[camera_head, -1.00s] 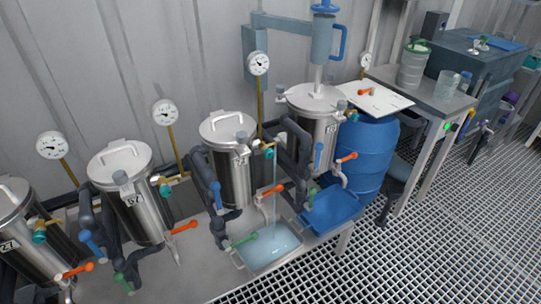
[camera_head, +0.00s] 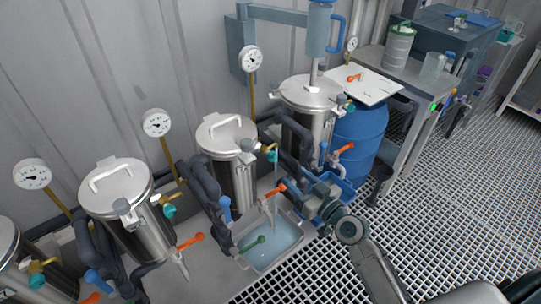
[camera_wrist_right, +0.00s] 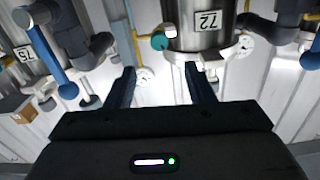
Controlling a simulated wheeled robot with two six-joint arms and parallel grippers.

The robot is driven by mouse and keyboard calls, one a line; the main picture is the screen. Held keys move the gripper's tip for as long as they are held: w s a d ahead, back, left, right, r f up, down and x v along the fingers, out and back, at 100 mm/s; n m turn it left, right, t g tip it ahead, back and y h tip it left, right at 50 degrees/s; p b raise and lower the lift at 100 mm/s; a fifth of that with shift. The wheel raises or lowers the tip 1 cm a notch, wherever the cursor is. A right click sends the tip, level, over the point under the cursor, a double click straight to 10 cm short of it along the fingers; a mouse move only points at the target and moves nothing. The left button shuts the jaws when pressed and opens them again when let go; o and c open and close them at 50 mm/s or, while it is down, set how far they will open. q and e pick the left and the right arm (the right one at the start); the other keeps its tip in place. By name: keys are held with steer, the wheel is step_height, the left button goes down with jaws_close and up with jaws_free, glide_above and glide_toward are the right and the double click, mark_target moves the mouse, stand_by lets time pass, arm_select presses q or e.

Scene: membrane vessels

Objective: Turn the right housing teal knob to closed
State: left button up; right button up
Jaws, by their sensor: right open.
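The right housing (camera_head: 303,122) is a steel vessel with a lidded top at the back. Its teal knob (camera_head: 350,106) shows at its upper right side. My right gripper (camera_head: 289,184) is in front of the vessels, over the blue tray area, apart from that knob. In the right wrist view its two fingers (camera_wrist_right: 164,88) are spread and empty. Beyond them is a steel vessel labelled 72 (camera_wrist_right: 207,20) with a teal knob (camera_wrist_right: 159,41) on a brass fitting; I cannot tell which housing this is. My left gripper is not in view.
Other steel housings (camera_head: 122,200) stand in a row to the left, with orange, blue and green handles and dark pipes. Water runs into a clear-filled tray (camera_head: 262,268). A blue barrel (camera_head: 358,140) stands at right. The grated floor (camera_head: 450,190) is free.

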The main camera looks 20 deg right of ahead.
mark_target(275, 158)
steer(key=p+x, duration=0.2)
steer(key=x, duration=0.6)
steer(key=shift+w+a, duration=0.15)
steer(key=shift+w, duration=0.25)
steer(key=shift+w+a+f, duration=0.15)
steer(key=shift+w+a, duration=0.1)
steer(key=shift+w, duration=0.4)
steer(key=shift+c, duration=0.4)
steer(key=c, duration=0.9)
